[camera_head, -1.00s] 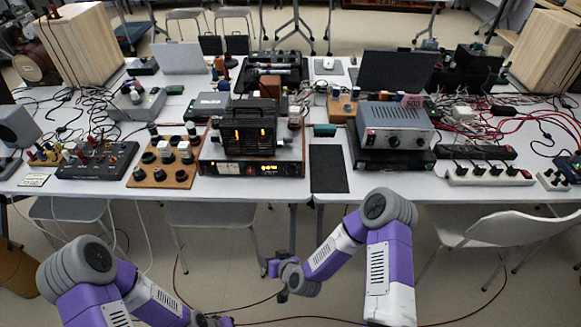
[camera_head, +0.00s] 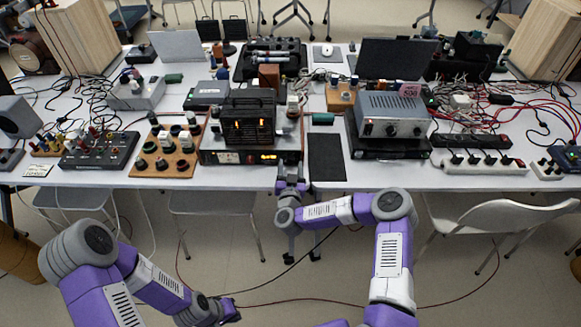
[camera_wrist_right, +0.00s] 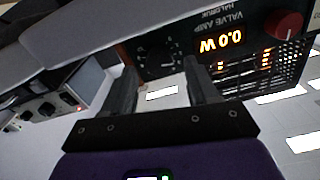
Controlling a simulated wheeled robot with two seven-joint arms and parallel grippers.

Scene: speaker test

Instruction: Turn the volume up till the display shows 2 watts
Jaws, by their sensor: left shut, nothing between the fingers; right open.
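The valve amp (camera_head: 218,158) stands at the table's front edge, with glowing tubes in a dark cage (camera_head: 248,128) on top. Its orange display (camera_head: 263,157) is too small to read in the head view. In the right wrist view the display (camera_wrist_right: 221,41) reads 0.0 W. There a black dial knob (camera_wrist_right: 158,58) shows on the front panel and a red knob (camera_wrist_right: 283,25) beyond the display. My right gripper (camera_head: 292,182) is open before the amp's right end, its fingers on either side of the black knob in the wrist view; contact is unclear. My left gripper (camera_head: 230,312) is shut and empty, low before the table.
A wooden board with knobs (camera_head: 166,160) lies left of the amp. A black mat (camera_head: 326,158) and a grey metal unit (camera_head: 392,115) are to its right. A white chair (camera_head: 510,222) stands at the right. The floor before the table has loose cables.

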